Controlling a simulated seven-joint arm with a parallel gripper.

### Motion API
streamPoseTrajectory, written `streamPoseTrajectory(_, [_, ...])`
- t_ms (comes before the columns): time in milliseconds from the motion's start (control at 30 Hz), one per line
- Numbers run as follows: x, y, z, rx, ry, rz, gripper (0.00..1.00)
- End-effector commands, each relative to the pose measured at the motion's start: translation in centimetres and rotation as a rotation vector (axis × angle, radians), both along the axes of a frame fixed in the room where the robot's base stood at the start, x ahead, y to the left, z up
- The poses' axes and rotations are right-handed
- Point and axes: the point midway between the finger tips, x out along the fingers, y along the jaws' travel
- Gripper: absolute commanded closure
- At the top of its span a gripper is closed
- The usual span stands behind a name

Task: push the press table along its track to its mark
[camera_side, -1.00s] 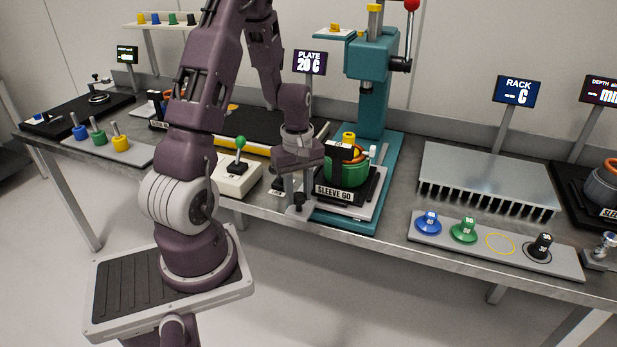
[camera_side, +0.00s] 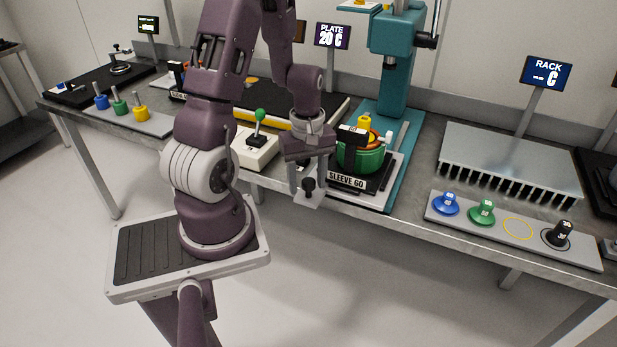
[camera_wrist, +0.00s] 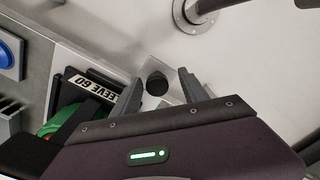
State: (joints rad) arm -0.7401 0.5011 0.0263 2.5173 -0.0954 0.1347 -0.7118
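The press table (camera_side: 391,185) is a pale plate on the teal base of the press. It carries a black block labelled SLEEVE 60 with a green ring-shaped housing (camera_side: 362,158) on it. A grey tab with a black knob (camera_side: 308,187) juts from its front, past the bench edge. My gripper (camera_side: 307,180) points down over this tab, one finger on each side of the knob. The wrist view shows the knob (camera_wrist: 157,84) between the open fingers (camera_wrist: 162,80), with gaps on both sides. I cannot make out the mark; my wrist hides part of the table.
The teal press column (camera_side: 394,70) rises behind the table. A white box with a green-topped lever (camera_side: 258,130) stands close left of my gripper. On the right are a finned rack (camera_side: 510,160) and a strip with knobs (camera_side: 515,232). Open floor lies in front.

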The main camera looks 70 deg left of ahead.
Motion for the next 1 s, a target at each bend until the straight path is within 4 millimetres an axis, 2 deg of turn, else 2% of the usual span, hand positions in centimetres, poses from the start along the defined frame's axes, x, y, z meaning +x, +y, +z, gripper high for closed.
streamPoseTrajectory(300, [0.2, 0.2, 0.5, 0.008, -0.007, 0.001, 0.48])
streamPoseTrajectory(533, [0.3, 0.2, 5.1, 0.009, -0.01, -0.001, 0.48])
streamPoseTrajectory(700, [0.2, 0.2, 7.0, 0.006, -0.006, -0.001, 0.48])
streamPoseTrajectory(1000, [0.1, 0.1, 7.1, 0.003, -0.003, 0.0, 0.48])
